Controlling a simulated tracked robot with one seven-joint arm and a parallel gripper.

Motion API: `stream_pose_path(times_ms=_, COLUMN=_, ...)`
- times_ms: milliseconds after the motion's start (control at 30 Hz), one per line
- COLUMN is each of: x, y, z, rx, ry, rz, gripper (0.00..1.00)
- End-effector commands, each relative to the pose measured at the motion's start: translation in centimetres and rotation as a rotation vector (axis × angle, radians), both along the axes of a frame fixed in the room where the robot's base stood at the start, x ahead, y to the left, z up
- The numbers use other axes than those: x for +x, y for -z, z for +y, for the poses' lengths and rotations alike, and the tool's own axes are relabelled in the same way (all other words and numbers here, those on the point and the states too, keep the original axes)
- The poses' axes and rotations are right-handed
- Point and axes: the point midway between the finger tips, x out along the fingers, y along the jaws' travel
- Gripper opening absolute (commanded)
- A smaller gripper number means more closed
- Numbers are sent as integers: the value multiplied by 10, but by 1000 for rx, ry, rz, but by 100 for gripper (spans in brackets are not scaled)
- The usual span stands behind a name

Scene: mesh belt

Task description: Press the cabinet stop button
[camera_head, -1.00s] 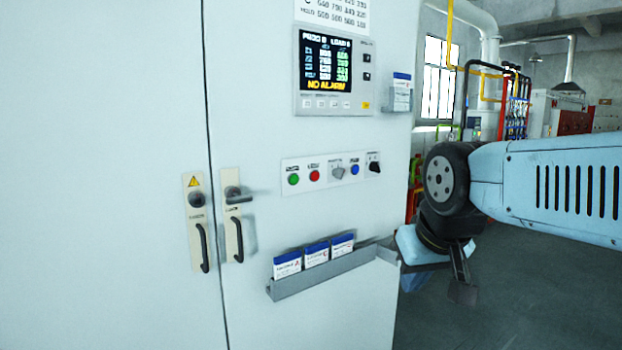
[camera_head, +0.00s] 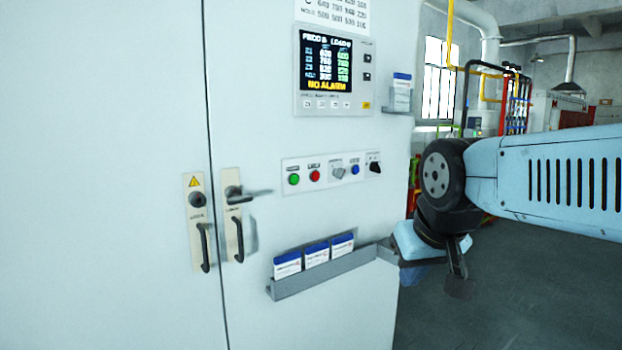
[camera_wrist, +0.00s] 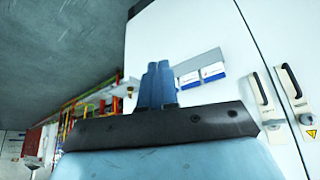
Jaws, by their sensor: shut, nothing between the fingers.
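The cabinet (camera_head: 300,230) is a tall white unit with a seam between its two doors. A red button (camera_head: 315,175) sits on a pale control strip on the right door, beside a green button (camera_head: 293,179). Its label is too small to read. My gripper (camera_wrist: 157,84) shows in the wrist view with its blue fingers shut together and empty. In the head view my arm's end is right of the cabinet, lower than the button strip and apart from the red button. The buttons do not show in the wrist view.
A grey selector (camera_head: 337,172), a blue button (camera_head: 355,169) and a black switch (camera_head: 375,167) share the strip. Below it, a grey rack (camera_head: 330,272) holding cards juts out. A display (camera_head: 327,63) is above.

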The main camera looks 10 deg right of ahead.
Motion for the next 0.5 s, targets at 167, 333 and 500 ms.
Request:
stream_pose_path(times_ms=167, x=38, y=-13, z=-5, rx=-28, ry=32, rz=-44, gripper=0)
stream_pose_path(times_ms=333, x=88, y=-30, z=-9, rx=-58, ry=64, rz=-113, gripper=0)
stream_pose_path(times_ms=500, x=139, y=-43, z=-9, rx=-73, ry=84, rz=-184, gripper=0)
